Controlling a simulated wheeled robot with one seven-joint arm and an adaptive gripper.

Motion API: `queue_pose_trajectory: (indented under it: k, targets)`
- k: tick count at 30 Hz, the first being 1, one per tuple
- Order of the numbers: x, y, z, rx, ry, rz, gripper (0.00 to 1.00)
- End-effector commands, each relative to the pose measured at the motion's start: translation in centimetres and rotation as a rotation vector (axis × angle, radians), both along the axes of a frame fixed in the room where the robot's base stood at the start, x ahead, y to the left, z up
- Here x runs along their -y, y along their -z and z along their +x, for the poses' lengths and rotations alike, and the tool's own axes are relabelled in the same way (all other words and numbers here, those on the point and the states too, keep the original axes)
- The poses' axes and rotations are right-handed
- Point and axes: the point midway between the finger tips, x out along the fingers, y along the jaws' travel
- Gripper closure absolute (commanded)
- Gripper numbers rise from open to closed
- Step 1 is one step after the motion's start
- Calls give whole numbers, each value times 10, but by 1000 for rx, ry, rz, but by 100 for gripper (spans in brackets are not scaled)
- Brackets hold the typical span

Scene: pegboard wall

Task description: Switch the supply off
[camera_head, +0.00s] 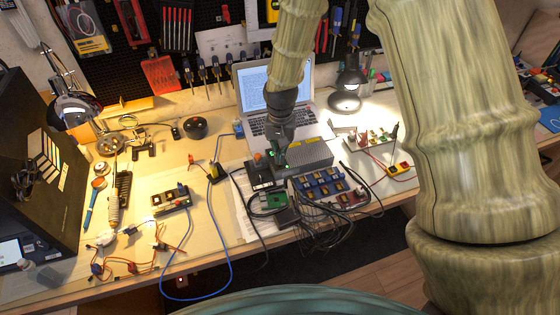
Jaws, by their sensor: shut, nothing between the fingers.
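A grey slotted box (316,155) with yellow labels along its top edge stands in front of the laptop. It may be the supply, but I cannot tell for sure. A small dark box (259,172) with a red spot on top stands to its left. My gripper (277,168) is shut and empty. It points down between these two boxes, close to both, and I cannot tell whether it touches either. My gripper and wrist hide the left end of the grey box. No switch can be made out clearly.
A green circuit board (270,200), blue modules (318,183) and many dark cables crowd the bench's front edge. An open laptop (272,90) stands behind. A lit lamp (347,92) is right of it.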

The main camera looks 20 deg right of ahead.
Motion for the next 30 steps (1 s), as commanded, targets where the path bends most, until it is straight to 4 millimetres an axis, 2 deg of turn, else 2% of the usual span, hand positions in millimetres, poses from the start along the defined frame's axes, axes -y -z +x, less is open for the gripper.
queue_pose_trajectory:
  k: [30]
  targets:
    - [0,7,0,0,0,0,100]
